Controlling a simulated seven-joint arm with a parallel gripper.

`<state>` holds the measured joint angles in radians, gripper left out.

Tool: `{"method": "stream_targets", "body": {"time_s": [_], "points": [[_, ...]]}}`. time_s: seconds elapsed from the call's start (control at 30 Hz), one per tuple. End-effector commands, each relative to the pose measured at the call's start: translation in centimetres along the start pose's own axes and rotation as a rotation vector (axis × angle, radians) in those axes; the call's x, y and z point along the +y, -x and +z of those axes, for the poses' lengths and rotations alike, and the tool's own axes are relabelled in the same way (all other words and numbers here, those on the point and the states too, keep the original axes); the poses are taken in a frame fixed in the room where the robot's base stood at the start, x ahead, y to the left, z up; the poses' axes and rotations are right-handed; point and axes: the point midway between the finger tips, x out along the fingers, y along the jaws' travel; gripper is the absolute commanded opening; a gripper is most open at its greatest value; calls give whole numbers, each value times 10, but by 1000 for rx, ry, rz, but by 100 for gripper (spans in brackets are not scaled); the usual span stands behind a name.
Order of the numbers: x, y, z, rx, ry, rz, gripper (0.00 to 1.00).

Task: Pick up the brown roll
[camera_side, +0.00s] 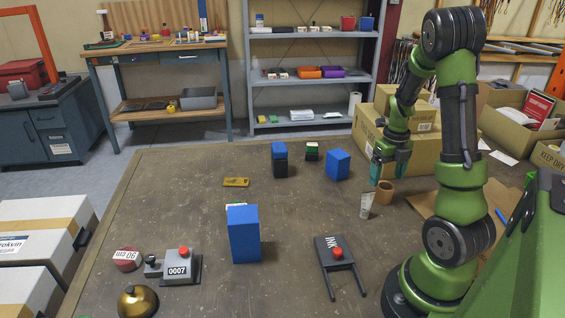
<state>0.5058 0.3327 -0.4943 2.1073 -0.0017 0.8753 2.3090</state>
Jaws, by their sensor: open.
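The brown roll (385,192) stands upright on the table at the right, near the foot of my arm. It looks like a short hollow tube, with its top end showing. My gripper (388,174) points down with its jaws open just above and slightly behind the roll in the picture. Its teal fingers are spread, with nothing seen between them. I cannot tell whether the fingers touch the roll.
A white tube (367,205) stands close by, left of the roll. Cardboard boxes (428,152) stand behind the gripper. The middle is mostly clear.

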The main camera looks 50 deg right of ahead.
Motion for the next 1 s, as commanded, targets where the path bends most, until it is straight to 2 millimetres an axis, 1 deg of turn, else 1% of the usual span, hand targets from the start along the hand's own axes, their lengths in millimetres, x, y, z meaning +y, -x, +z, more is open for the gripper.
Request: {"method": "stream_targets", "body": {"time_s": [0.13, 0.3, 0.4, 0.5, 0.7, 0.77, 1.0], "points": [[0, -12, -2, 3, 0, 1, 84], [-1, -38, -4, 5, -1, 2, 84], [0, -50, -4, 4, 0, 1, 84], [0, -54, -3, 1, -1, 1, 84], [0, -54, -3, 0, 1, 1, 84], [0, -54, -3, 0, 1, 1, 75], [0, -54, -3, 0, 1, 1, 38]]}}
